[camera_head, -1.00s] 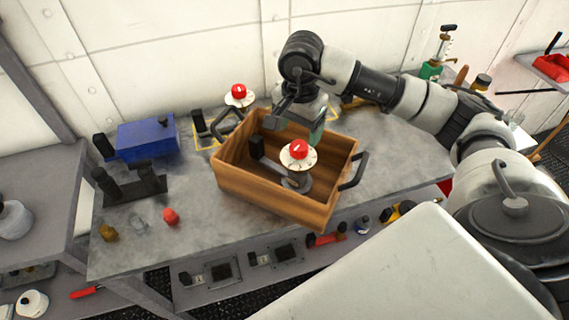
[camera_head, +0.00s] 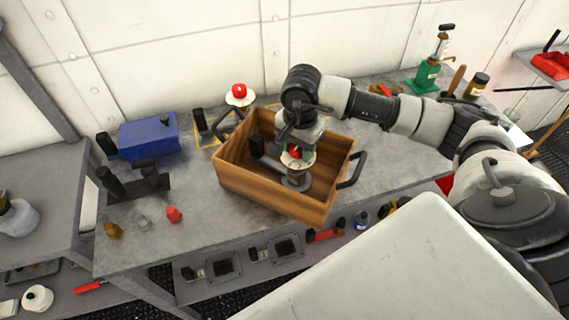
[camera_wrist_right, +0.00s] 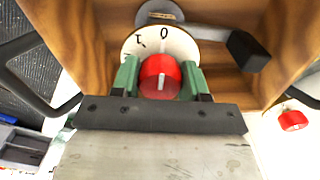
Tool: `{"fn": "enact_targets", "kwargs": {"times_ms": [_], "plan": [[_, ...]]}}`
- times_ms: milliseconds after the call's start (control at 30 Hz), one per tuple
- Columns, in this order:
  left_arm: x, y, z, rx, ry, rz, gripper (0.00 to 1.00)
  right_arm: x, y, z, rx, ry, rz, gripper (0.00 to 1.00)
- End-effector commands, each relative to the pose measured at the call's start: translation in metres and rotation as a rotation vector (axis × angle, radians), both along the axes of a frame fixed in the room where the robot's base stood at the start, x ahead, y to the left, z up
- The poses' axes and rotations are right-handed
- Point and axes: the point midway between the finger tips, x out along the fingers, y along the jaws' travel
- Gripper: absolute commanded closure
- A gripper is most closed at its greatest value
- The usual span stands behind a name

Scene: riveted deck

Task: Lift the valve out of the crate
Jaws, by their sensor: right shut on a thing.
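The valve (camera_head: 297,181) stands upright in the wooden crate (camera_head: 262,190), toward its right side. It has a red knob, a white dial and a lever with a black grip. In the right wrist view the red knob (camera_wrist_right: 160,76) sits between the green fingers of my right gripper (camera_wrist_right: 161,80), which is shut on it. In the head view my right gripper (camera_head: 298,150) comes down from above onto the knob and hides part of it. The valve base is still down in the crate. My left gripper is not in view.
The crate has dark handles (camera_head: 351,170) and stands on a grey workbench (camera_head: 190,215). A second red-knobbed valve (camera_head: 239,94) stands behind it. A blue box (camera_head: 150,138), a dark bracket (camera_head: 135,183) and small pieces lie left.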

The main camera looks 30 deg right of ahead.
Motion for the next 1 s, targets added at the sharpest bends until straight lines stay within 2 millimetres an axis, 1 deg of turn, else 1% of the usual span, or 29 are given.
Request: {"fn": "enact_targets", "kwargs": {"times_ms": [33, 133, 167, 467, 567, 667, 900, 1000], "plan": [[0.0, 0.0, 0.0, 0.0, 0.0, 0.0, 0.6, 0.0, 0.0, 0.0, 0.0, 0.0, 0.0, 0.82], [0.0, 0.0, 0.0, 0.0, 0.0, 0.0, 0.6, 0.0, 0.0, 0.0, 0.0, 0.0, 0.0, 0.98], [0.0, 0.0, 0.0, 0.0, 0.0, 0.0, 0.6, 0.0, 0.0, 0.0, 0.0, -0.001, 0.0, 1.0], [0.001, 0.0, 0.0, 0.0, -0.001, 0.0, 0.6, 0.001, 0.0, 0.002, 0.001, -0.004, 0.0, 1.0], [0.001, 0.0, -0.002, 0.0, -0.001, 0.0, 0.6, 0.001, 0.0, 0.006, 0.001, -0.005, -0.001, 1.0], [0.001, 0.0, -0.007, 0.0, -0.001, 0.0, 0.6, 0.002, 0.0, 0.019, 0.002, -0.009, -0.001, 1.0], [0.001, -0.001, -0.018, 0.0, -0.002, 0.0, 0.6, 0.002, 0.0, 0.066, 0.002, -0.009, 0.0, 1.0], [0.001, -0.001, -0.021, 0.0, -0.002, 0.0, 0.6, 0.001, 0.0, 0.083, 0.002, -0.008, 0.001, 1.0]]}}
